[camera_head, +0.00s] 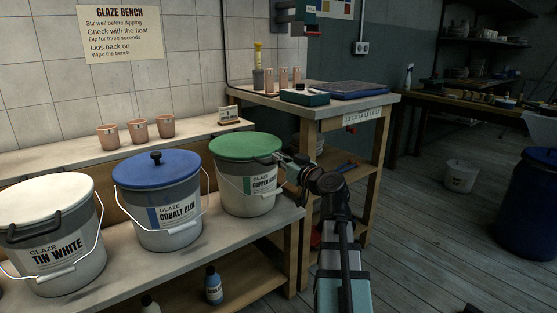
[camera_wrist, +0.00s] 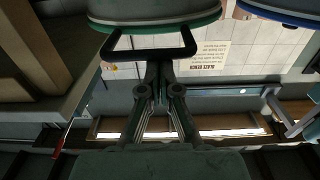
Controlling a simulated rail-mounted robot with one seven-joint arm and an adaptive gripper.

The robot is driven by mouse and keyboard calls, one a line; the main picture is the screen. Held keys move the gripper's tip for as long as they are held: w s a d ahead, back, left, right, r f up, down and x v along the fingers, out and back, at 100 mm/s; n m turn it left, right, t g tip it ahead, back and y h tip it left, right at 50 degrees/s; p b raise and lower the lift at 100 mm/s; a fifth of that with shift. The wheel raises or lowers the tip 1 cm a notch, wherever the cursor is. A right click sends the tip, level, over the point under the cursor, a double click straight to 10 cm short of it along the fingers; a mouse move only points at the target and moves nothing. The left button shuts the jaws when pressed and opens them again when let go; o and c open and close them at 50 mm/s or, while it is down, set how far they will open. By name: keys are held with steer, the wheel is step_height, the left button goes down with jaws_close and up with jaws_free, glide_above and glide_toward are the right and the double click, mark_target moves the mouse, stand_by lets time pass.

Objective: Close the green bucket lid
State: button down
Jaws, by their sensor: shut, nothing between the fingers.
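The green lid (camera_head: 245,146) lies across the top of the grey copper glaze bucket (camera_head: 245,196), at the right end of the bench. It looks nearly level; whether its rim is fully pressed down I cannot tell. In the wrist view, which is upside down, the green lid rim (camera_wrist: 160,27) shows at the top with a dark U-shaped handle (camera_wrist: 188,42) sticking out from it. My gripper (camera_head: 284,158) is at the lid's right edge. In the wrist view, my gripper's fingers (camera_wrist: 158,72) are together beside the handle, holding nothing; exact contact is hidden.
The blue-lidded cobalt bucket (camera_head: 158,200) and the tin white bucket (camera_head: 55,240) stand left on the same bench (camera_head: 200,255). A taller wooden table (camera_head: 345,108) stands close behind my gripper. Clay cups (camera_head: 137,131) sit on the back ledge.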

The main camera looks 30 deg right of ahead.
steer(key=shift+s+a+f, duration=0.1)
steer(key=shift+s+f, duration=0.1)
steer(key=shift+f, duration=0.3)
steer(key=shift+s+a+f, duration=0.1)
steer(key=shift+s+f, duration=0.05)
steer(key=shift+f, duration=0.3)
step_height(320, 180, up, 6)
steer(key=p, duration=0.2)
steer(key=s+d+f, duration=0.1)
steer(key=s+f, duration=0.4)
steer(key=s, duration=0.3)
steer(key=shift+s+d+f+b, duration=0.15)
steer(key=shift+s+f+b, duration=0.05)
steer(key=shift+s+b, duration=0.2)
